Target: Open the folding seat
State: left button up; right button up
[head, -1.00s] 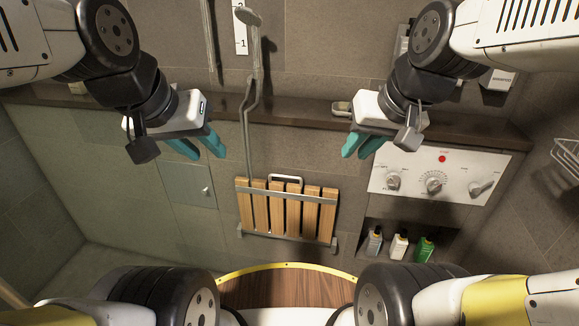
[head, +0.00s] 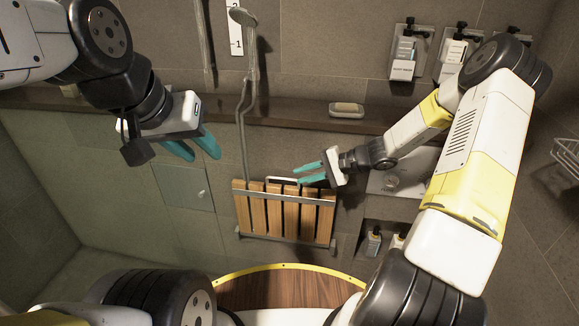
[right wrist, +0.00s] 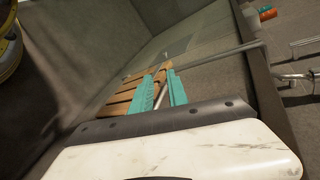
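The folding seat (head: 274,214), with wooden slats and a grey metal frame, is folded up against the tiled wall in the head view. A pale loop handle (head: 283,180) stands at its top edge. My right gripper (head: 300,174) is open, its teal fingertips just right of the handle, close to the seat's top. In the right wrist view, the fingers (right wrist: 160,92) are apart in front of the slats (right wrist: 117,102), with a thin metal bar seen between them; contact cannot be told. My left gripper (head: 205,155) is open and empty, up and left of the seat.
A shower hose and rail (head: 243,110) run down just above the seat's left part. A ledge (head: 290,117) carries a soap dish (head: 346,110). The control panel (head: 385,184) and bottle niche (head: 372,228) are partly behind my right arm.

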aim_at(288, 180)
jog(key=w+d+f+m+t+y, duration=0.1)
jog(key=w+d+f+m+t, duration=0.1)
jog(key=w+f+m+t, duration=0.5)
jog(key=w+a+f, duration=0.1)
jog(key=a, duration=0.1)
jog(key=a+f+g, duration=0.1)
jog(key=a, duration=0.1)
jog(key=w+a+f+n+g, duration=0.1)
jog(key=a, duration=0.1)
jog(key=shift+w+a, duration=0.1)
jog(key=shift+w, duration=0.25)
jog(key=shift+r, duration=0.1)
grip_shut()
dwell(0.8)
